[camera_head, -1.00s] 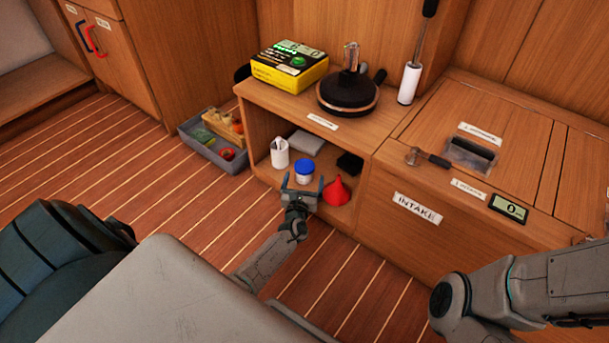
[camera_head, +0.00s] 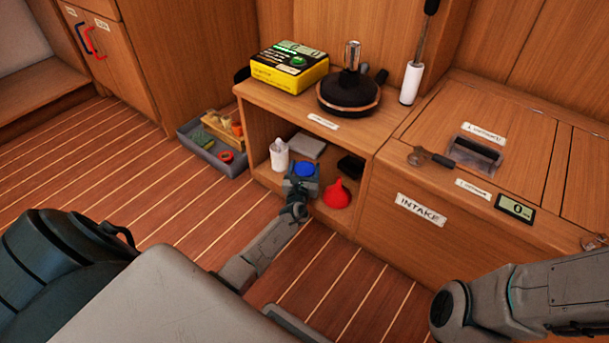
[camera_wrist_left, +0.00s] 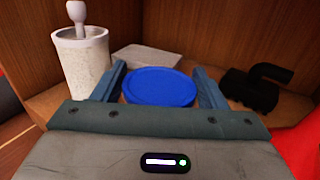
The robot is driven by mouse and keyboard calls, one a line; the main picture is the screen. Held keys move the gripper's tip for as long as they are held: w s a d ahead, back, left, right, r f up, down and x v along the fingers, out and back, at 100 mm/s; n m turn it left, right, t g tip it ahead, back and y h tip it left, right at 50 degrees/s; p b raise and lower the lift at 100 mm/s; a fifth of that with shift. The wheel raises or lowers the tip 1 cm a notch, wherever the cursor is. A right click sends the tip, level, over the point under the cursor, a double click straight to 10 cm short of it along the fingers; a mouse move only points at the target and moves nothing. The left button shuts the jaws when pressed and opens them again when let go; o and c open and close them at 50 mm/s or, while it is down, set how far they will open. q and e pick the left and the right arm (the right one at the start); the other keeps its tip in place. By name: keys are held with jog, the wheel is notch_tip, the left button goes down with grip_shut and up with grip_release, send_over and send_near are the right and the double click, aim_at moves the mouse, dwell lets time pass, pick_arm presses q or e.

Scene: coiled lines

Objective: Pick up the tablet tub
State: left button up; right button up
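The tablet tub (camera_head: 304,168), with a round blue lid, stands on the shelf of the open wooden cubby. In the left wrist view its blue lid (camera_wrist_left: 160,87) lies between the two fingers. My left gripper (camera_head: 303,177) reaches into the cubby from the front, and its fingers are spread to either side of the tub. In the wrist view the left gripper (camera_wrist_left: 160,92) shows small gaps beside the lid, most clearly on the right. The tub's body is hidden behind the gripper. My right gripper is outside the frames; only part of its arm shows.
A white bottle (camera_head: 279,154) stands close left of the tub, and a red funnel (camera_head: 337,194) close right. A grey block (camera_head: 307,145) and a black item (camera_head: 350,165) lie behind. The cubby's top (camera_head: 322,122) overhangs the shelf.

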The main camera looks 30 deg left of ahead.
pick_arm(q)
jog(key=shift+c, duration=1.4)
jog(key=shift+r, duration=0.15)
